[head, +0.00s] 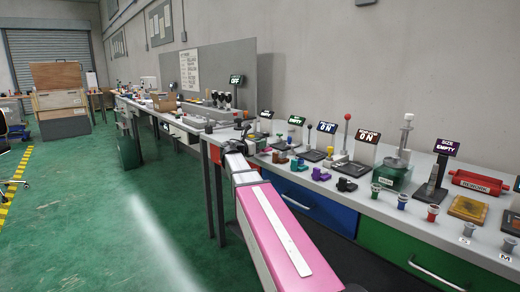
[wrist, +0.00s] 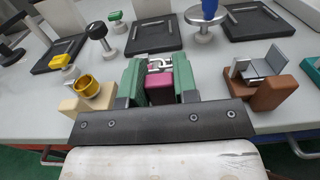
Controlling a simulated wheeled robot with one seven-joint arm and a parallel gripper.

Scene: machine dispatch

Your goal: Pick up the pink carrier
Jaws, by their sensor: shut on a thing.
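In the wrist view, the pink carrier (wrist: 159,84) is a small magenta block with a silver metal fitting on its top. It sits between the two green fingers of my gripper (wrist: 158,88), which are shut on its sides. I cannot tell whether its base touches the bench.
A beige carrier (wrist: 90,98) with a yellow ring stands to the left, and a brown carrier (wrist: 272,92) to the right, both close by. Black pads (wrist: 150,32) lie behind on the grey bench (head: 400,215). Several small carriers (head: 320,174) line its front.

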